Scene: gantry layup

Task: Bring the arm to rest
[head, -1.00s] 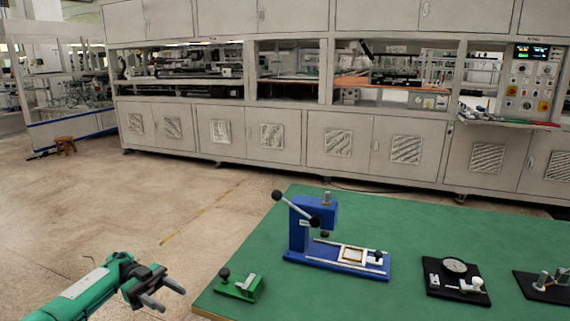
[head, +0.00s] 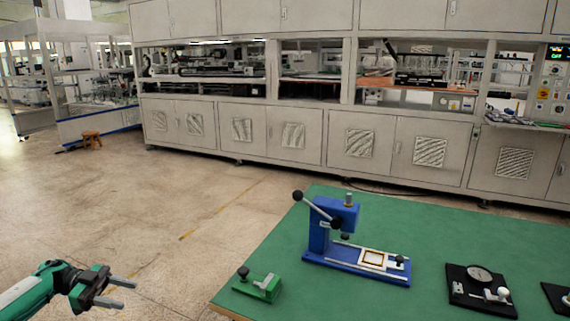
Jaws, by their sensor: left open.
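My left gripper (head: 122,293) is at the lower left of the head view, at the end of a green and white arm. Its two grey fingers are apart, with nothing between them. It is over the bare floor, left of the green table (head: 455,230) and apart from it. My right gripper is not in the head view.
On the table stand a blue lever press (head: 328,238), a small green fixture (head: 262,288) near the left edge, and a black plate with a dial gauge (head: 480,280). A long grey machine cabinet (head: 305,135) lines the back. The floor (head: 165,215) left of the table is clear.

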